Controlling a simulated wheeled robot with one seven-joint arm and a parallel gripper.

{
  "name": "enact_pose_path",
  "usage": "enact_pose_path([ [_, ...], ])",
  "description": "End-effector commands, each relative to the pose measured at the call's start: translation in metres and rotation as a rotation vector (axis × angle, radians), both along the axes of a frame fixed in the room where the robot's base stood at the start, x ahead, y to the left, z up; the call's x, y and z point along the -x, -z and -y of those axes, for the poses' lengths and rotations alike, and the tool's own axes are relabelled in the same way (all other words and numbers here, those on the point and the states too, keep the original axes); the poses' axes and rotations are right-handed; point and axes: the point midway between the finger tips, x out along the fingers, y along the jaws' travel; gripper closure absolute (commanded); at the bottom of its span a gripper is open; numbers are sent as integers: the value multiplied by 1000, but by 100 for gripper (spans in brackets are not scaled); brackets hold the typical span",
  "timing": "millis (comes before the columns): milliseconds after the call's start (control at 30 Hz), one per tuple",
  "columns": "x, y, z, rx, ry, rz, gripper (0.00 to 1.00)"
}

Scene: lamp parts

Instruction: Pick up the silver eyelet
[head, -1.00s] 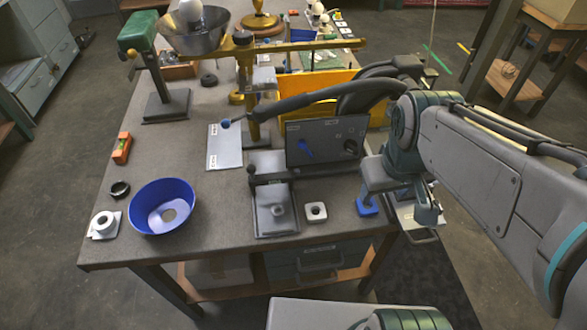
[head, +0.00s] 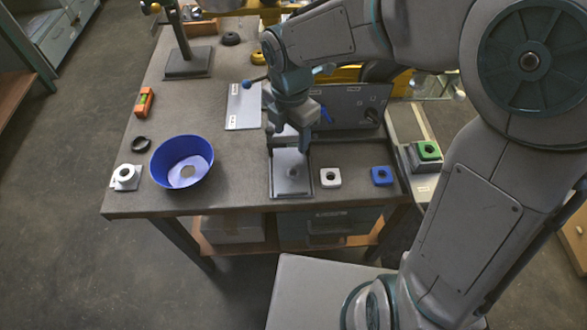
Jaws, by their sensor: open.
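I see no part that is clearly a silver eyelet. A pale square block with a dark round hole (head: 330,178) lies near the table's front edge. A grey metal plate with a small round boss (head: 292,172) lies just left of it. A white ringed piece (head: 125,172) lies at the far left. My gripper (head: 288,138) is open above the back end of the grey plate, its fingers pointing down. It hides part of what stands behind the plate. It is apart from the pale block.
A blue block with a hole (head: 382,176) lies right of the pale one. A green block (head: 428,150) sits on a stand at the right. A blue bowl (head: 171,155) and a black ring (head: 140,144) are at left. An upright grey panel (head: 352,108) stands behind.

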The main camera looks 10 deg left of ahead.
Motion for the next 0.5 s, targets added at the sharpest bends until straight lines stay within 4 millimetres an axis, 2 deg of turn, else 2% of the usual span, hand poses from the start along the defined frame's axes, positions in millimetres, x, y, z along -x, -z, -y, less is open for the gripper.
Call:
enact_pose_path([
  [300, 2, 62, 1, 2, -1, -5, 44],
  [500, 1, 79, 1, 1, 0, -2, 44],
])
